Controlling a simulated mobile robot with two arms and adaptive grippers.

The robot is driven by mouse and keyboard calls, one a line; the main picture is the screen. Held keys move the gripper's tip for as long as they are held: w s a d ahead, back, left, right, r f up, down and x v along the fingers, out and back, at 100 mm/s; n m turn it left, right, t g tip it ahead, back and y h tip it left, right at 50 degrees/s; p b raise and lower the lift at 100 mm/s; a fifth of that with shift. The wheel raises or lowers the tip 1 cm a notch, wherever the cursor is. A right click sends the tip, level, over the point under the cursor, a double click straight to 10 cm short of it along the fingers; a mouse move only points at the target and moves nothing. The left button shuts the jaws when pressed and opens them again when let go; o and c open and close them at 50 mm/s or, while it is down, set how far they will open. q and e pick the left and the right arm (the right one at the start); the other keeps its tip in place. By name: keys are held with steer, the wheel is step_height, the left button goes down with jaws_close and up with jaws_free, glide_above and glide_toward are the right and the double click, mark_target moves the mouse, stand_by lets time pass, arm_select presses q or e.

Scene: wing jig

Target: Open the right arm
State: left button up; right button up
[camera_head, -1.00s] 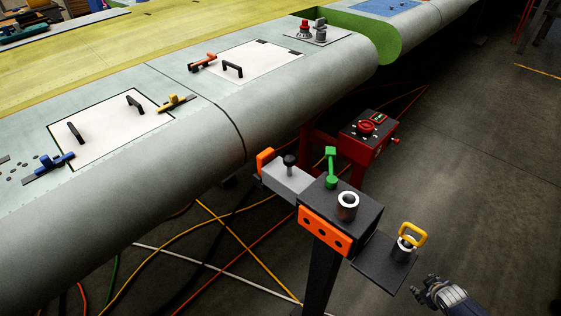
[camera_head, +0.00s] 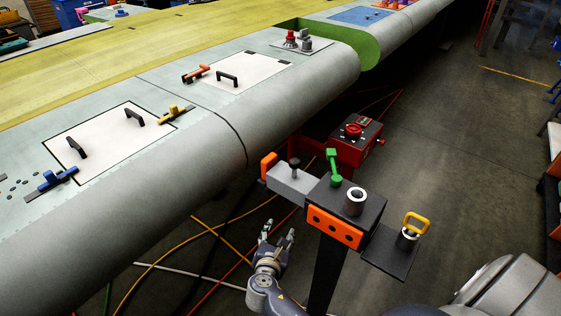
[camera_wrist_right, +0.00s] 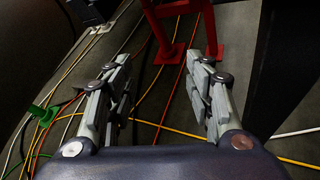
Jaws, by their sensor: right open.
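My right gripper (camera_head: 278,232) is open and empty, left of the dark post of the fixture stand (camera_head: 328,268) and below its grey clamp block (camera_head: 290,182). The stand's dark top block carries a green handle (camera_head: 333,168), a metal bushing (camera_head: 355,201) and an orange plate (camera_head: 335,227). A side plate (camera_head: 391,254) holds a pin with a yellow loop handle (camera_head: 416,222). My left gripper is out of view.
The large grey wing (camera_head: 120,210) with white panels and clamps fills the left and back. A red control box (camera_head: 355,140) stands behind the fixture. Cables cross the floor (camera_head: 165,265) left of the post. Open floor (camera_head: 455,150) lies to the right.

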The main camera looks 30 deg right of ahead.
mark_target(293, 165)
step_height(293, 165, up, 18)
steer(key=w+d+r+n+t+h, duration=0.1)
steer(key=w+d+n+t+h, duration=0.15)
steer(key=h, duration=0.25)
steer(key=shift+m+g, duration=0.25)
steer(key=shift+g, duration=0.2)
steer(key=p+x, duration=0.1)
steer(key=x, duration=0.2)
steer(key=p+x, duration=0.1)
steer(key=x, duration=0.2)
steer(key=f+p+x, duration=0.1)
steer(key=x, duration=0.3)
steer(key=shift+s+d, duration=0.2)
steer(key=shift+s, duration=0.05)
jaws_close()
